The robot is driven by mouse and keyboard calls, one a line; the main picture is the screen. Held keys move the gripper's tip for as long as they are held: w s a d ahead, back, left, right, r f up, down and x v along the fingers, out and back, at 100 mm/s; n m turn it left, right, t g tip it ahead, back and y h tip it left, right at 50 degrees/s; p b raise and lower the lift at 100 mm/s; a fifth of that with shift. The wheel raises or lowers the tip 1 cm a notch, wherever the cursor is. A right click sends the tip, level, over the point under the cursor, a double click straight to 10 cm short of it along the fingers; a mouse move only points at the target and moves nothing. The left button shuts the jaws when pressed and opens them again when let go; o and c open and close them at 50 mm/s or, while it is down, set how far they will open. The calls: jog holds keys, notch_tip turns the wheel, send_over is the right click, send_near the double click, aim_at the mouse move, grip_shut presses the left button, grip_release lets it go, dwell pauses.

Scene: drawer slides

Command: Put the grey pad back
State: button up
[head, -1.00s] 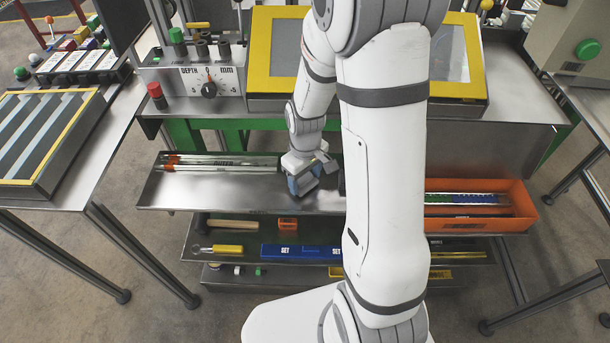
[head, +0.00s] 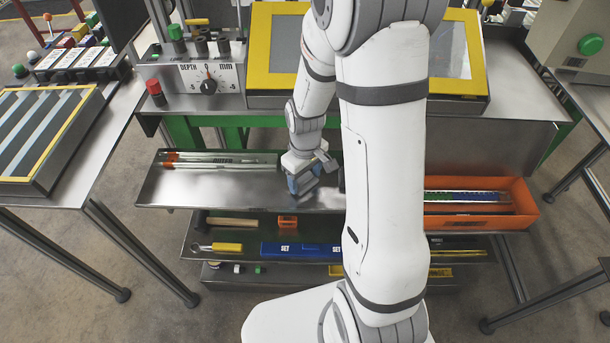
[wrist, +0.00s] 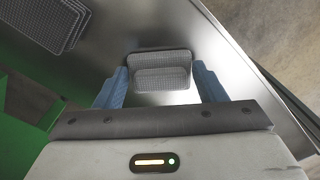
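In the wrist view a grey textured pad (wrist: 160,72) lies between and slightly beyond the two blue fingers of my gripper (wrist: 160,84). A narrow strip of bare metal shows between the pad and each finger, so the gripper looks open around it. In the head view my gripper (head: 304,186) is low over the top metal drawer (head: 225,188), right of its middle. I cannot make out the pad there. More grey textured pads (wrist: 45,20) lie stacked at the upper left of the wrist view.
Clear rods with orange ends (head: 215,160) lie at the drawer's left back. An orange bin (head: 520,198) sits at its right. Lower drawers hold a blue case (head: 300,250) and tools. A bench with a yellow-framed screen (head: 272,55) stands behind. The drawer's middle left is bare.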

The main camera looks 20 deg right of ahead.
aim_at(305, 178)
jog(key=shift+o, duration=0.4)
jog(key=o, duration=0.5)
jog(key=shift+o, duration=0.2)
jog(key=shift+r, duration=0.1)
jog(key=shift+r+p, duration=3)
jog(key=shift+r, duration=0.95)
jog(key=s+r+m+t, duration=0.1)
jog(key=s+r+m, duration=0.1)
jog(key=s+r, duration=0.4)
jog(key=s+r+m+t, duration=0.1)
jog(key=s+r+m, duration=0.2)
jog(key=s+r, duration=0.4)
notch_tip(305, 178, up, 5)
jog(key=shift+s+r+t, duration=0.1)
jog(key=shift+s+t, duration=0.2)
jog(key=shift+t, duration=0.1)
